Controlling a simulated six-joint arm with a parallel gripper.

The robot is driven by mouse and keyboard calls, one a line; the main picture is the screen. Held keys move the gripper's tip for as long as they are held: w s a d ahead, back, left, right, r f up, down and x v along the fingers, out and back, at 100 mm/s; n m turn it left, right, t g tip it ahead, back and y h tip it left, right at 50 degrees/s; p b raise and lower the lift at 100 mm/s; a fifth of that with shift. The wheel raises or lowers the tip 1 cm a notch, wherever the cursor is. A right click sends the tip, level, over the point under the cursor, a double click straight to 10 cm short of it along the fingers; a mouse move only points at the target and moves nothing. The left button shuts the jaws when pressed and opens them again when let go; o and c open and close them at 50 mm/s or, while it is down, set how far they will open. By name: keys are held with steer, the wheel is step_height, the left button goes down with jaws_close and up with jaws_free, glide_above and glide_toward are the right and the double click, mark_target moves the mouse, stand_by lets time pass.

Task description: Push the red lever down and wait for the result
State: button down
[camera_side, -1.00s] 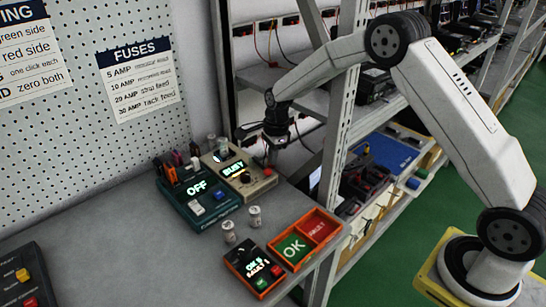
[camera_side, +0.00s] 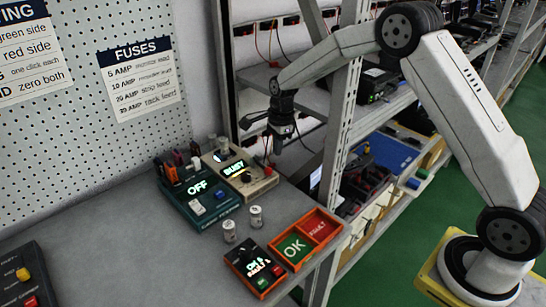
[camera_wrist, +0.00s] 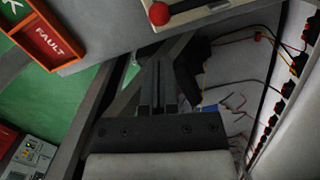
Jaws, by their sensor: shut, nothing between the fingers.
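The red lever's ball knob (camera_side: 268,171) sits low at the right edge of a beige tester box (camera_side: 240,172), whose display reads BUSY. The knob also shows at the top of the wrist view (camera_wrist: 159,13). I cannot tell for sure how far down the lever is. My gripper (camera_side: 279,148) hangs above and a little to the right of the knob, apart from it. In the wrist view my gripper's fingers (camera_wrist: 158,85) are together and empty, with the knob beyond them.
A teal box (camera_side: 200,206) reading OFF stands left of the tester. An orange tray (camera_side: 341,231) with OK and FAULT compartments and an orange counter box (camera_side: 243,277) stand in front. Two small cylinders (camera_side: 256,216) stand between. Metal shelving (camera_side: 345,115) rises behind.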

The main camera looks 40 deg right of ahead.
steer(key=shift+w+d+r, duration=0.1)
steer(key=shift+d+r, duration=0.05)
steer(key=shift+r, duration=0.8)
steer(key=shift+d+r, duration=0.2)
steer(key=shift+r, duration=0.8)
steer(key=shift+w+d+r, duration=0.1)
steer(key=shift+d+r, duration=0.05)
steer(key=shift+r, duration=0.8)
steer(key=shift+f, duration=0.2)
steer(key=f, duration=0.2)
steer(key=a+f, duration=0.2)
steer(key=f, duration=0.1)
steer(key=shift+w+f, duration=0.1)
steer(key=shift+f, duration=0.2)
steer(key=shift+w+a+r, duration=0.1)
steer(key=shift+a+r, duration=0.15)
steer(key=shift+a, duration=0.05)
steer(key=shift+r, duration=0.8)
